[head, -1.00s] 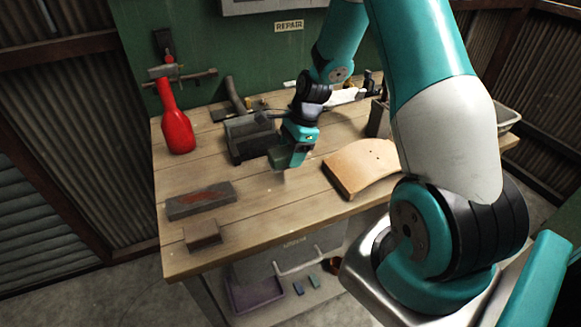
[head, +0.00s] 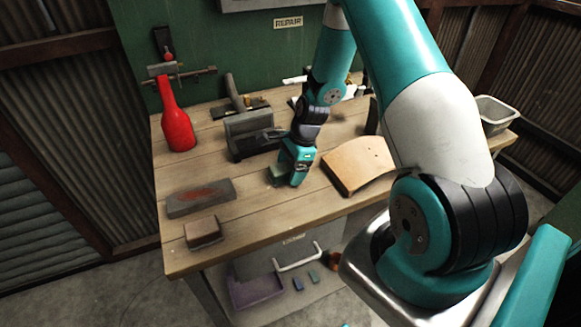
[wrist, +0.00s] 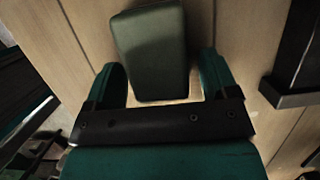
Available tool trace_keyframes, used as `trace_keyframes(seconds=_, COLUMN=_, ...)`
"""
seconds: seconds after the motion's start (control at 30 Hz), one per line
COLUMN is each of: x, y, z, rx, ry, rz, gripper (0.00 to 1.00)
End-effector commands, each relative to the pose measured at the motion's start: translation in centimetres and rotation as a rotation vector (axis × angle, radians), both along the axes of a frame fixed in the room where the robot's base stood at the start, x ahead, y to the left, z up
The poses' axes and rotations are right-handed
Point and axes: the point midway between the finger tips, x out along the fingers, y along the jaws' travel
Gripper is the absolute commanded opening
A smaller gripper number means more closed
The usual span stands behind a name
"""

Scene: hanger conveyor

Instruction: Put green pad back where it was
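The green pad (head: 277,174) is a small dull-green block on the wooden workbench, right of the middle of the bench's front half. My gripper (head: 292,178) is low over the bench, right at the pad, and partly hides it in the head view. In the wrist view the pad (wrist: 152,50) lies between and beyond the two teal fingers of my gripper (wrist: 160,65). The fingers are spread, with a narrow gap showing on each side of the pad. The pad appears to rest flat on the planks.
A dark metal block (head: 250,138) stands just behind and left of my gripper. A curved wooden board (head: 358,163) lies close to the right. A sharpening stone (head: 200,197), a brown block (head: 203,232) and a red bottle (head: 177,125) are left. The front middle planks are clear.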

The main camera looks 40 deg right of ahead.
Motion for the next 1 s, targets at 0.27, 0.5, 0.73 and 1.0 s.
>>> trace_keyframes(seconds=0.27, x=0.0, y=0.0, z=0.2, rx=0.0, ry=0.0, rz=0.0, gripper=0.8)
trace_keyframes(seconds=0.5, x=-0.1, y=-0.9, z=2.7, rx=-0.003, ry=-0.005, rz=-0.002, gripper=0.8)
trace_keyframes(seconds=0.73, x=-0.7, y=-2.4, z=7.7, rx=-0.003, ry=-0.005, rz=-0.002, gripper=0.8)
trace_keyframes(seconds=1.0, x=-1.0, y=-3.4, z=11.3, rx=-0.001, ry=-0.003, rz=0.003, gripper=0.8)
